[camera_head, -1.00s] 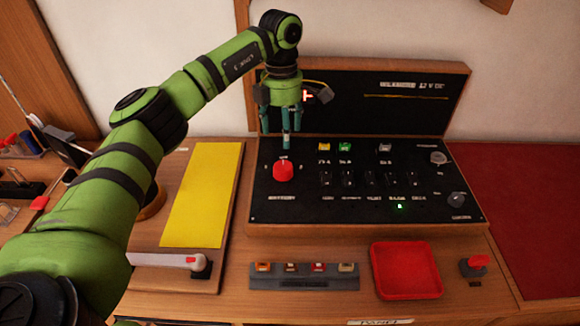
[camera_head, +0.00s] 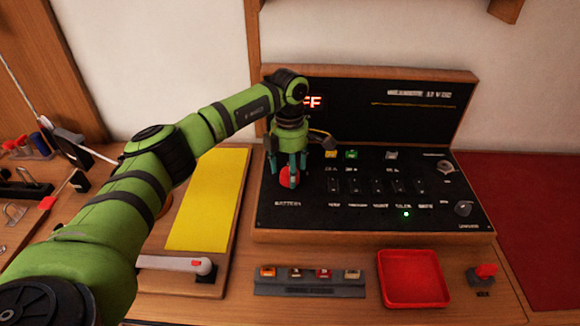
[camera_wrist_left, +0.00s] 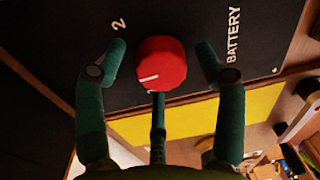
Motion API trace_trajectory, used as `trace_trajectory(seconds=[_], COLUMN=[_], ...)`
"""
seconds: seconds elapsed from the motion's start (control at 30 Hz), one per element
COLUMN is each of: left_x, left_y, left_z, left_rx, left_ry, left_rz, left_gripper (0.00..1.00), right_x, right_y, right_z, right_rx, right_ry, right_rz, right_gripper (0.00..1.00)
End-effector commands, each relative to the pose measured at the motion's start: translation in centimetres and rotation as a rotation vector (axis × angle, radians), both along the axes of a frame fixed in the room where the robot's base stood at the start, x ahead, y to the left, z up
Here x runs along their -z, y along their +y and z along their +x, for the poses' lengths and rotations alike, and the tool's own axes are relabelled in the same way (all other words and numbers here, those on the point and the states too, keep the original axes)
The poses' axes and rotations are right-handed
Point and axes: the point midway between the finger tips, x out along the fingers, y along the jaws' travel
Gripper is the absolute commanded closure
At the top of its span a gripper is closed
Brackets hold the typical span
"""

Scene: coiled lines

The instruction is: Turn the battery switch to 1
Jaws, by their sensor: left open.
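The battery switch is a round red knob (camera_head: 285,177) on the black panel (camera_head: 330,216), above its BATTERY label, partly hidden by fingers in the head view. In the left wrist view the knob (camera_wrist_left: 161,62) is fully visible, with a white mark on its lower left edge. A printed 2 lies to its upper left; BATTERY is at its right. My left gripper (camera_head: 287,172) points down over the knob and is open. Its fingers stand around the knob, one on each side and one below it in the wrist view, with gaps at both sides. My right gripper is out of view.
Black switches (camera_head: 353,186) and coloured buttons (camera_head: 351,154) lie right of the knob. A display (camera_head: 313,102) behind my gripper shows red letters ending in FF. In front are a fuse strip (camera_head: 310,287), a red tray (camera_head: 412,301) and a red-topped switch (camera_head: 484,273).

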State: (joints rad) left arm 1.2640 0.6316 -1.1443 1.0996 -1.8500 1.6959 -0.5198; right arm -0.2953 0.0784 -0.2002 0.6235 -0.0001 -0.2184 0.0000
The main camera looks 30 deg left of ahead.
Motion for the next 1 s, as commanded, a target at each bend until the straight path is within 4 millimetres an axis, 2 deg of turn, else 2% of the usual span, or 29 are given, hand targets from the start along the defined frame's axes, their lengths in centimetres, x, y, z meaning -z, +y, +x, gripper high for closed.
trace_trajectory(seconds=[0.07, 0.1, 0.23, 0.67, 1.0], left_x=[0.02, 0.02, 0.01, 0.06, 0.1], left_y=[-0.01, -0.01, -0.02, -0.06, -0.09], left_z=[-0.01, 0.0, -0.01, -0.03, -0.08], left_rx=[0.0, 0.0, 0.0, -0.041, -0.268], left_ry=[0.0, 0.0, 0.001, 0.003, 0.004], left_rz=[0.0, 0.0, -0.001, -0.001, -0.003], left_gripper=[0.3, 0.34, 0.86, 0.86, 0.86], right_x=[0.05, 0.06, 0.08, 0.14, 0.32], right_y=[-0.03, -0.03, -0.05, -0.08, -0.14], right_z=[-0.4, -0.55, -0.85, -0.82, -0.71], right_rx=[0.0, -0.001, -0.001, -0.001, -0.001], right_ry=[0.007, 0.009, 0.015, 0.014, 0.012], right_rz=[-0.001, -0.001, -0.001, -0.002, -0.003], right_gripper=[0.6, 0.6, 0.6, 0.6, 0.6])
